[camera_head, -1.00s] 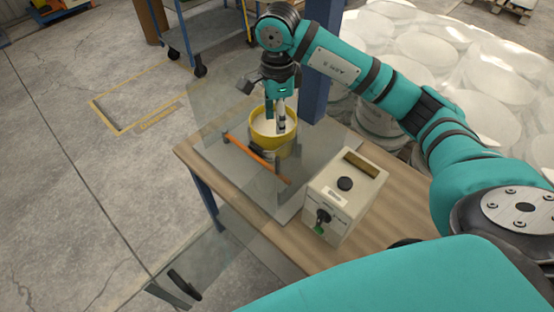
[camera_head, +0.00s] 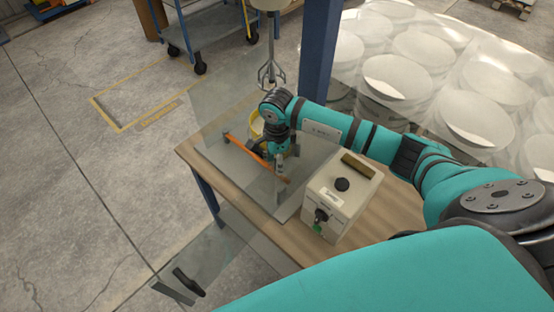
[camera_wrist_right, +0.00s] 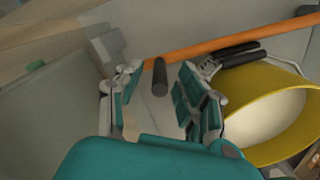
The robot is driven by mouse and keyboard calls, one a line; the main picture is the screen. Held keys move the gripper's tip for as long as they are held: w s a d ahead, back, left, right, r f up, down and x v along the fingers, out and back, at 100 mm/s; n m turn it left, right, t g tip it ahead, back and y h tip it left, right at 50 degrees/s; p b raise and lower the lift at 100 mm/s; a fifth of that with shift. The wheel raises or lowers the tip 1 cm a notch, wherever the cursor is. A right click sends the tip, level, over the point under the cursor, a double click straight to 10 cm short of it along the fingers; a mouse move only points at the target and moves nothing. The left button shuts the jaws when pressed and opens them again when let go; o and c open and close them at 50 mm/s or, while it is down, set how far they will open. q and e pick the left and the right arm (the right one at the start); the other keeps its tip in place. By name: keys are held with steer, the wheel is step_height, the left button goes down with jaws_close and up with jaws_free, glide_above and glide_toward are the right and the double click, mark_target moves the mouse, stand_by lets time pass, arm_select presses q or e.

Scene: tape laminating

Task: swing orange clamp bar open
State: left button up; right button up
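In the right wrist view the bar (camera_wrist_right: 195,45) runs across the top, beyond the fingertips. My right gripper (camera_head: 280,167) points down near the bar's right end and hides part of it. In the right wrist view this gripper (camera_wrist_right: 162,74) is open, with a short dark peg (camera_wrist_right: 160,78) between its fingers. Whether the fingers touch the peg is not clear. My left gripper is not visible.
A white control box (camera_head: 342,195) with a black knob stands on the wooden table (camera_head: 285,248), right of the gripper. A blue post (camera_head: 320,55) rises behind. Clear panels surround the station; one has a dark handle (camera_head: 188,283).

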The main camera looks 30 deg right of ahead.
steer(key=shift+f, duration=0.25)
jaws_close()
stand_by(0.3)
